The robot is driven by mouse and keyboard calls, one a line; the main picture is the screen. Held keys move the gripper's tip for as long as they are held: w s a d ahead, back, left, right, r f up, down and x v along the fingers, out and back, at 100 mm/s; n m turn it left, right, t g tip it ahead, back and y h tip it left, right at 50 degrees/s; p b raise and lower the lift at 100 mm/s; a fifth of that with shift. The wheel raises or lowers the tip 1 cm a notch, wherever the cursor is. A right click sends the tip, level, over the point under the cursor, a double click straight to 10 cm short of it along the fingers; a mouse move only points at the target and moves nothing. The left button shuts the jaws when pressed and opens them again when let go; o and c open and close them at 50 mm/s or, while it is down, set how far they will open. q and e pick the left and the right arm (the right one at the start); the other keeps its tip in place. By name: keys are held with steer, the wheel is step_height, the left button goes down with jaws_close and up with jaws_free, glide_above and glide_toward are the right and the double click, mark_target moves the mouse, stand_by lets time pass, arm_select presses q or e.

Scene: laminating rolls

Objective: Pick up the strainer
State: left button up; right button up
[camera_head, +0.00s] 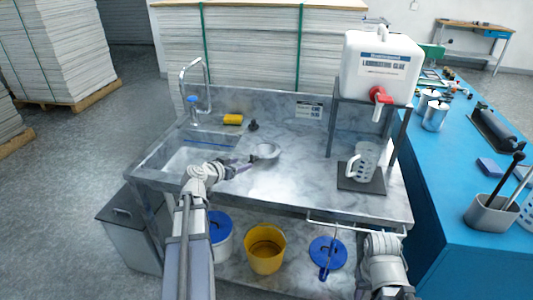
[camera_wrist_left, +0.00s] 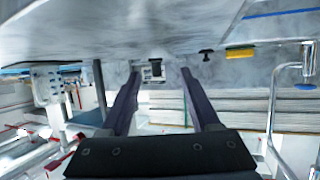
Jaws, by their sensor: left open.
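A glue tank (camera_head: 378,70) stands on a rack at right, above a perforated jug (camera_head: 365,162). Buckets stand below.

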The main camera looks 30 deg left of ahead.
mark_target(251, 161)
arm_select(q)
steer(key=shift+b+x, duration=0.35)
steer(key=shift+x, duration=0.65)
steer(key=shift+d+b+x, duration=0.15)
steer(key=shift+b+x, duration=0.4)
steer(key=shift+x, duration=0.9)
steer(key=shift+d+b+x, duration=0.15)
steer(key=shift+b+x, duration=0.35)
steer(key=shift+x, duration=1)
steer(key=shift+s, duration=0.1)
steer(key=shift+c, duration=0.4)
jaws_close()
